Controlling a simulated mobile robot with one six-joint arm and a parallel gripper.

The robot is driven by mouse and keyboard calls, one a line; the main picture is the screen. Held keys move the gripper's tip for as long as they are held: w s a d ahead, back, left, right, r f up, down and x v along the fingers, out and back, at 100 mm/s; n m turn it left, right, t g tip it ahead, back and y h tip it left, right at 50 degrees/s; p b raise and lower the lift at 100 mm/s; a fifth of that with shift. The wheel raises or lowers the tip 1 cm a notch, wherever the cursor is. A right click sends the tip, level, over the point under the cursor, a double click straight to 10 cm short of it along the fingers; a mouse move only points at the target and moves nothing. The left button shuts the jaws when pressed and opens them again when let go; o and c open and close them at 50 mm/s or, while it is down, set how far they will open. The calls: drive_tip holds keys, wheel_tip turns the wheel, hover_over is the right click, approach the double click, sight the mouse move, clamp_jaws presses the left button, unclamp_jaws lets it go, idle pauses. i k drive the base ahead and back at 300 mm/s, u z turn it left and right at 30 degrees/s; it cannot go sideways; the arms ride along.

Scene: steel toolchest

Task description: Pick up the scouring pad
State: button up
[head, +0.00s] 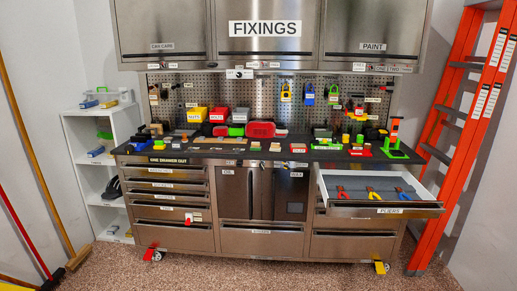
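I cannot single out the scouring pad for certain at this size. Small block-like items lie on the dark worktop (215,152) of the steel toolchest. One small greenish-tan block (255,146) sits near the middle of the front edge, and a pale tan block (275,147) lies just right of it. A green item (104,134) also shows on the white shelf at the left. My gripper is not in view, so nothing shows of its state or of anything in it.
The pliers drawer (385,211) at the right stands pulled out, with several pliers inside. An orange ladder (455,150) leans at the right. A white shelf unit (98,180) stands at the left, with long-handled tools beside it. The speckled floor (270,272) in front is clear.

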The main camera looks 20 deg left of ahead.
sight(254, 145)
drive_tip(key=i, duration=2.45)
drive_tip(key=z, duration=0.35)
drive_tip(key=k, duration=0.15)
drive_tip(key=u, duration=2.8)
